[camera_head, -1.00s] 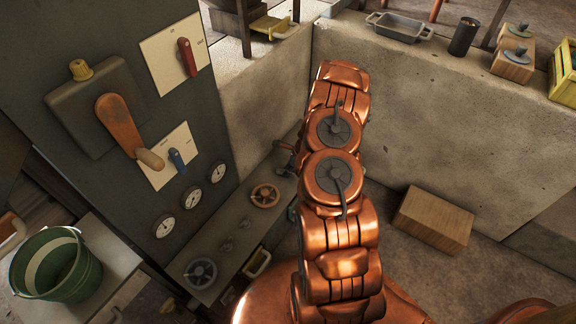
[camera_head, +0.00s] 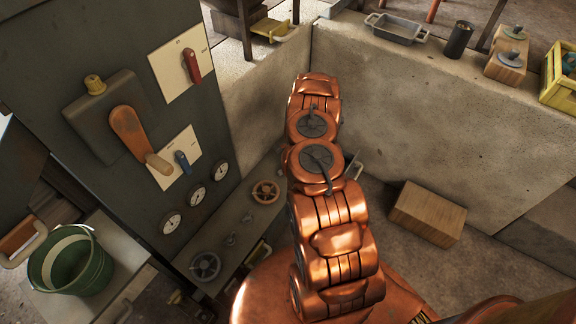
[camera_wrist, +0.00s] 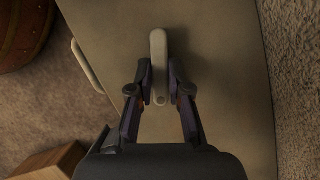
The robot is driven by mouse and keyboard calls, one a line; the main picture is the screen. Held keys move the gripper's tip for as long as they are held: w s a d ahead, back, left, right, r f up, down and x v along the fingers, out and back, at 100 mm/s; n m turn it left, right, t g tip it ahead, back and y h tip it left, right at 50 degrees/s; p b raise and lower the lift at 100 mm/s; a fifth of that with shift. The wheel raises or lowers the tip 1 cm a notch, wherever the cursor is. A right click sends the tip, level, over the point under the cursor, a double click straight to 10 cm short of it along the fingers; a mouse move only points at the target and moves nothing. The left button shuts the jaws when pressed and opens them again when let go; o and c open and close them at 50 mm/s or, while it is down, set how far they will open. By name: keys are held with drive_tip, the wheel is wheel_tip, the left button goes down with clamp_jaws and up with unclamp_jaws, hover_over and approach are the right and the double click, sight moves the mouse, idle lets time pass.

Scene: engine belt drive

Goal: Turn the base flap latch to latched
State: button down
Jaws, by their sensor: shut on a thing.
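In the wrist view, the flap latch (camera_wrist: 158,52) is a pale, rounded bar standing lengthwise in the picture on a flat grey-beige panel (camera_wrist: 225,70). My gripper (camera_wrist: 160,78) has one dark finger on each side of the bar and is shut on its lower part. A small round spot shows at the bar's near end. In the head view, my copper arm covers the middle, and I cannot make out the gripper or the latch there.
A pale handle (camera_wrist: 87,66) is on the panel's left side in the wrist view. A wooden block (camera_head: 427,213) lies on the floor right of my arm. A dark control cabinet (camera_head: 75,60) stands left, with a green bucket (camera_head: 70,262) nearby. A concrete wall (camera_head: 440,110) closes the back.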

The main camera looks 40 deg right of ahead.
drive_tip(key=shift+f+n, duration=0.1)
drive_tip(key=shift+n, duration=0.4)
drive_tip(key=shift+w+a+n+g, duration=0.1)
drive_tip(key=shift+n+g, duration=0.7)
drive_tip(key=shift+n, duration=0.7)
drive_tip(key=c, duration=1.1)
unclamp_jaws()
